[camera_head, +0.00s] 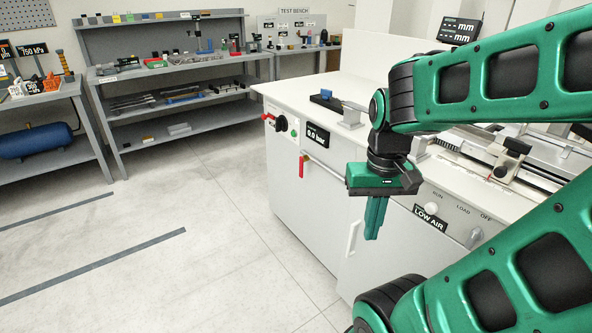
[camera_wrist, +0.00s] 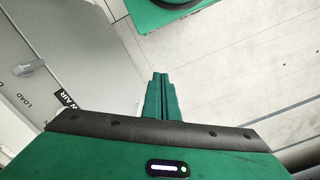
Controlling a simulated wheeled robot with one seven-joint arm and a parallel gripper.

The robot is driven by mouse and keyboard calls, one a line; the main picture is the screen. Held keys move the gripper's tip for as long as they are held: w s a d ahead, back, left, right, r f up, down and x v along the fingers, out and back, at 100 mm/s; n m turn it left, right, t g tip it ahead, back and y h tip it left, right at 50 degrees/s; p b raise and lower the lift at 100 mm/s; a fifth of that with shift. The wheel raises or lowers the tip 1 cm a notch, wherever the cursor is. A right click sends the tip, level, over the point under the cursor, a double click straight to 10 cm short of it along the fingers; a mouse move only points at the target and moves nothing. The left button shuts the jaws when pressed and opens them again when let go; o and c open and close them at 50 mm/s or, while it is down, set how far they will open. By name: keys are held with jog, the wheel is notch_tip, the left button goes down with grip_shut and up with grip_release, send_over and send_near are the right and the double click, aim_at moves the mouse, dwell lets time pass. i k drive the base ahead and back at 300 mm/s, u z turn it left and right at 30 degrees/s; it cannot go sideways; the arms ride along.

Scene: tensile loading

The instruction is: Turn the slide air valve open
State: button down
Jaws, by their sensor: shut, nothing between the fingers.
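A red lever (camera_head: 302,166) hangs straight down on the front of the white machine cabinet, below the display reading 0.0 bar (camera_head: 317,135). It looks like the handle of the slide air valve, though no label on it can be read. My gripper (camera_head: 373,236) points down in front of the cabinet, to the right of the red lever and apart from it. Its green fingers are together and empty, as the wrist view also shows (camera_wrist: 160,76). The red lever does not show in the wrist view.
A LOW AIR sign (camera_head: 430,218) and a grey selector knob (camera_head: 474,237) marked RUN, LOAD and OFF are on the cabinet front (camera_head: 325,215). A black-and-red switch (camera_head: 281,126) is at its far left. The floor (camera_head: 200,240) to the left is clear.

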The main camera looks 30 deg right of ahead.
aim_at(305, 158)
jog(key=u, duration=0.5)
jog(key=i, duration=1.1)
jog(key=z, duration=1.1)
